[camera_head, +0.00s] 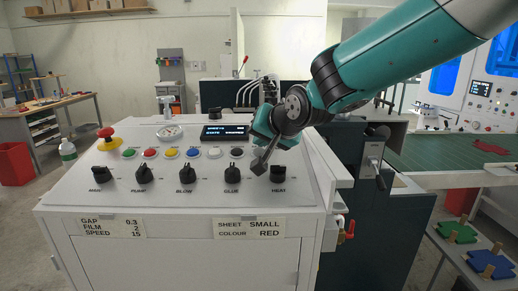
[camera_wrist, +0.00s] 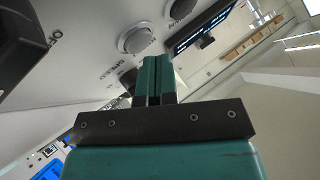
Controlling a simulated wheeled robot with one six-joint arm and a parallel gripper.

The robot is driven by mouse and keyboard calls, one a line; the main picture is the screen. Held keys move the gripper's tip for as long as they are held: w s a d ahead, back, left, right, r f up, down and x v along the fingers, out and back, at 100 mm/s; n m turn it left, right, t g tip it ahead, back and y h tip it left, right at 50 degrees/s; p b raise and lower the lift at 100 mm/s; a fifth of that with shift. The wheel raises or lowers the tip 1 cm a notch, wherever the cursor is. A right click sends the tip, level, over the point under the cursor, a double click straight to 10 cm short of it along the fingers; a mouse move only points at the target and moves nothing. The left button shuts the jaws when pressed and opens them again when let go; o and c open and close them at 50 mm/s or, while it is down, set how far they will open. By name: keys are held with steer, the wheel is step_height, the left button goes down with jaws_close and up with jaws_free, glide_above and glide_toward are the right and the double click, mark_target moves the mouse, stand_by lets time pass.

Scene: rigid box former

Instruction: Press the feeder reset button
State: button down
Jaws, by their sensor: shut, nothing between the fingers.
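A row of coloured push buttons runs across the sloped white panel (camera_head: 75,186) in the head view: green (camera_head: 128,153), red (camera_head: 150,153), yellow (camera_head: 171,153), blue (camera_head: 193,152), white (camera_head: 214,152) and black (camera_head: 237,152). Button labels are too small to read there, so I cannot tell which is feeder reset. My gripper (camera_head: 259,167) is shut and empty, pointing down at the panel right of the black button, near the heat knob. In the wrist view its fingers (camera_wrist: 155,62) are together. A pale round button (camera_wrist: 137,38) lies beyond them; a label left of them is partly legible.
Black rotary knobs, such as the glue knob (camera_head: 231,173) and heat knob (camera_head: 278,173), stand below the buttons. A red mushroom button (camera_head: 106,133) on yellow is at the left, with a dial (camera_head: 170,132) and a display (camera_head: 225,132) behind. A lever box (camera_head: 373,160) stands right of the panel.

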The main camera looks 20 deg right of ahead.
steer(key=shift+r, duration=0.3)
steer(key=r+p, duration=0.1)
steer(key=r, duration=0.1)
steer(key=s+r+p, duration=0.1)
steer(key=r+p, duration=0.1)
steer(key=shift+a+r, duration=0.15)
steer(key=shift+r, duration=0.25)
steer(key=shift+s+f, duration=0.1)
stand_by(0.5)
steer(key=s+a+f+n+g+b, duration=0.1)
steer(key=s+f+n, duration=0.1)
steer(key=s, duration=0.2)
steer(key=s+a+f+n+g+y+b, duration=0.1)
steer(key=s+a+f+g, duration=0.1)
steer(key=s, duration=0.3)
steer(key=s+a+f+n+g+b, duration=0.1)
steer(key=s+f+n+g, duration=0.1)
steer(key=s+f, duration=0.2)
steer(key=shift+s+a+n+y, duration=0.15)
steer(key=shift+s+n+y, duration=0.2)
steer(key=shift+s, duration=0.25)
steer(key=s+f+n+g+b, duration=0.1)
steer(key=s+f+n+g, duration=0.1)
steer(key=s, duration=0.6)
steer(key=s+f+n+g+b, duration=0.1)
steer(key=s+f+n+g, duration=0.2)
steer(key=s, duration=0.5)
steer(key=shift+a+n+g, duration=0.4)
steer(key=shift+n+g, duration=0.1)
steer(key=shift+n, duration=0.05)
